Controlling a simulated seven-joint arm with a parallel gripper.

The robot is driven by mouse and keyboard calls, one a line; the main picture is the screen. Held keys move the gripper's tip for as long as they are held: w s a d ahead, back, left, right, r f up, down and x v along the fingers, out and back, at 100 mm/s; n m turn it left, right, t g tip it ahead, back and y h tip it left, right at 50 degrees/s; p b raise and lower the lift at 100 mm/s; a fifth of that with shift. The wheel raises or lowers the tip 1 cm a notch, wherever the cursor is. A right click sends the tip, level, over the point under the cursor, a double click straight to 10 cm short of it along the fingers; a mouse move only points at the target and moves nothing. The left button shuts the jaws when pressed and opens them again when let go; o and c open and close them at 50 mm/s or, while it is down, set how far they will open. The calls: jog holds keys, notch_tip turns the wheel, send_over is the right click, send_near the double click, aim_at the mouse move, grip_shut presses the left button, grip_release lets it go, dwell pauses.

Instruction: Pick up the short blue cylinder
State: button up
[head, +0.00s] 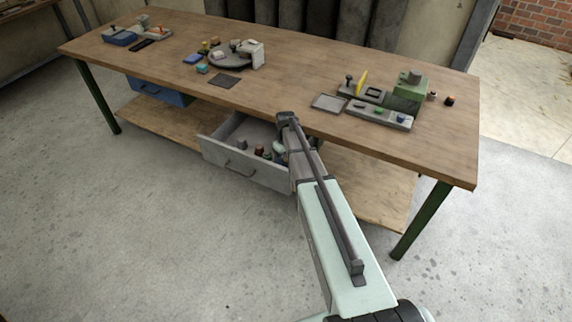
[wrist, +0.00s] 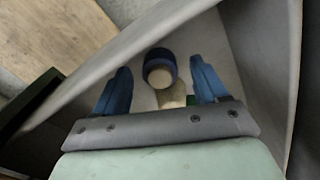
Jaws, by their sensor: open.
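A short dark blue cylinder (wrist: 160,68) with a cream round end stands in the drawer in the wrist view. My gripper (wrist: 161,72) is open, with one blue finger to the left of the cylinder and one to the right. Gaps show between the fingers and the cylinder. In the head view my arm reaches down over the open grey drawer (head: 226,160); its fingers are too small and covered to make out there, and I cannot tell which small item there is the blue cylinder.
Another cream-ended piece (wrist: 172,96) and a green bit lie close below the cylinder, partly hidden by my gripper. The drawer wall (wrist: 130,45) rises close on the left. Above the drawer is the wooden workbench (head: 290,100). Brown pieces (head: 259,150) also lie in the drawer.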

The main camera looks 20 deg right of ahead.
jog(key=shift+c, duration=0.4)
jog(key=c, duration=1.2)
jog(key=shift+r, duration=0.1)
